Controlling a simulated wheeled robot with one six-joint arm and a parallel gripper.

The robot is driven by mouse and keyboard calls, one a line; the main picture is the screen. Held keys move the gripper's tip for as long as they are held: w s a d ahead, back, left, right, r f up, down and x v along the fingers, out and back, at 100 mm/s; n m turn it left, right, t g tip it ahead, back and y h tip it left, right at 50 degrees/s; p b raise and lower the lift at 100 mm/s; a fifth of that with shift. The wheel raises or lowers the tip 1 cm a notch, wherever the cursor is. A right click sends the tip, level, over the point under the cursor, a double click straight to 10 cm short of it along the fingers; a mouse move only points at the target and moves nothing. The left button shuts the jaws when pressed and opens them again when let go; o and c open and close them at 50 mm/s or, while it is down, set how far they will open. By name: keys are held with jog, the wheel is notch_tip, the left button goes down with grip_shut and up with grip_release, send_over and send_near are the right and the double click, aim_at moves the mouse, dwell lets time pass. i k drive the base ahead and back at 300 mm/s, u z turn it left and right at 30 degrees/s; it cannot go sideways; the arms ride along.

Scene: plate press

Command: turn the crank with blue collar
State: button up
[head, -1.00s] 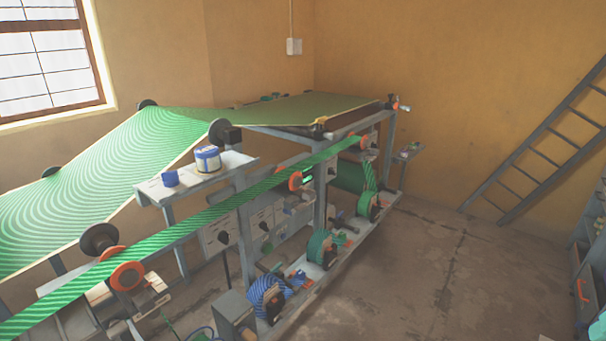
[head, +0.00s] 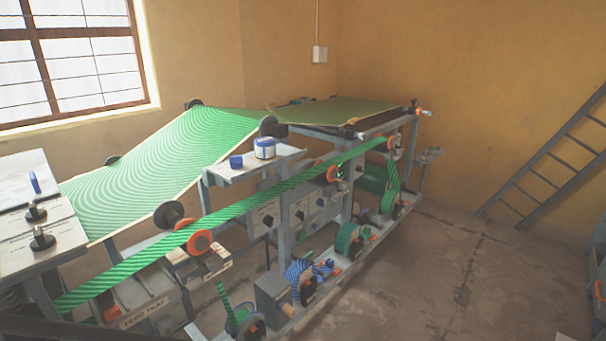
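A long grey-framed press (head: 344,205) carries a wide green patterned sheet (head: 160,160) and a narrow green striped band (head: 265,195). At its far top corner a small crank-like part (head: 423,112) sticks out, with an orange piece beside it. It is too small to tell whether it has a blue collar. Several dark knobs show on the front panels, including one (head: 267,220) in the middle. No blue collar can be made out clearly on any of them. My gripper is not in view.
A side shelf (head: 225,172) holds a blue cup (head: 236,162) and a blue-and-white tin (head: 264,148). A control desk (head: 30,225) with two black knobs stands at the left. A ladder (head: 550,165) leans at the right wall. The floor (head: 450,285) right of the press is clear.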

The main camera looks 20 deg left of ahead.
aim_at(288, 309)
jog(key=u, duration=0.2)
jog(key=k, duration=0.45)
jog(key=z, duration=0.5)
jog(key=i, duration=1.55)
jog(key=u, duration=1.45)
